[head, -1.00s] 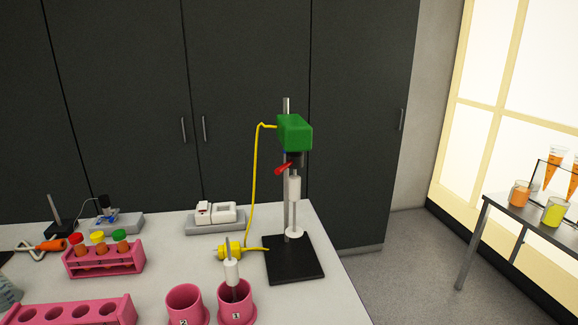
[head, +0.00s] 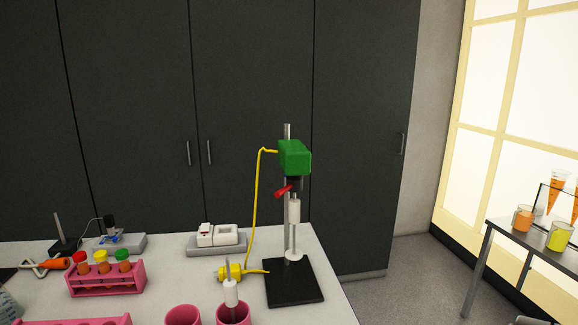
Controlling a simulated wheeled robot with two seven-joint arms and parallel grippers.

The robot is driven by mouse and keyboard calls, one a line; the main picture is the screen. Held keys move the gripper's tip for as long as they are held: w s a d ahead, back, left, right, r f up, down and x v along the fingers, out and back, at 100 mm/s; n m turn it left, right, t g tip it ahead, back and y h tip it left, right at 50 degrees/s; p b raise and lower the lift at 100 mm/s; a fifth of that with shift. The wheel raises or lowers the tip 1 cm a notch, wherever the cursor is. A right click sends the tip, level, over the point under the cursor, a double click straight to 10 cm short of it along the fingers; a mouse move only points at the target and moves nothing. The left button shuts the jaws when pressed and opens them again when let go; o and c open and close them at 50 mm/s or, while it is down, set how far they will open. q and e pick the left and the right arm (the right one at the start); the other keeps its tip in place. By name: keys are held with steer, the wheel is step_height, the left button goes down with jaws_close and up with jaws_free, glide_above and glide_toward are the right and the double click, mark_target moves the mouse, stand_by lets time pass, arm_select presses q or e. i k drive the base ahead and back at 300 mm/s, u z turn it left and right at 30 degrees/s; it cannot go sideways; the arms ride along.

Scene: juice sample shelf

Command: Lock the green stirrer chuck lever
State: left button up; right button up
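The green stirrer (head: 295,157) is mounted high on a metal rod above a black base plate (head: 293,284), right of the middle in the head view. Its red chuck lever (head: 284,191) sticks out to the left and slightly down from the dark chuck under the green housing. A white shaft (head: 294,211) hangs below the chuck, with a white disc (head: 293,256) at its lower end. A yellow cable runs from the housing down to a yellow plug (head: 230,272). Neither of my grippers is clearly in view; a small dark shape at the bottom right edge cannot be identified.
Pink cups (head: 183,315) stand at the front edge, one holding a white-handled tool (head: 231,292). A pink tube rack (head: 106,281) and a white device (head: 217,236) stand on the bench. Dark cabinets rise behind. A side table (head: 532,237) with beakers is at right.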

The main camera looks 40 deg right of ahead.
mark_target(294, 184)
steer(key=k, duration=0.85)
steer(key=z, duration=1.2)
steer(key=i, duration=0.5)
steer(key=u, duration=0.05)
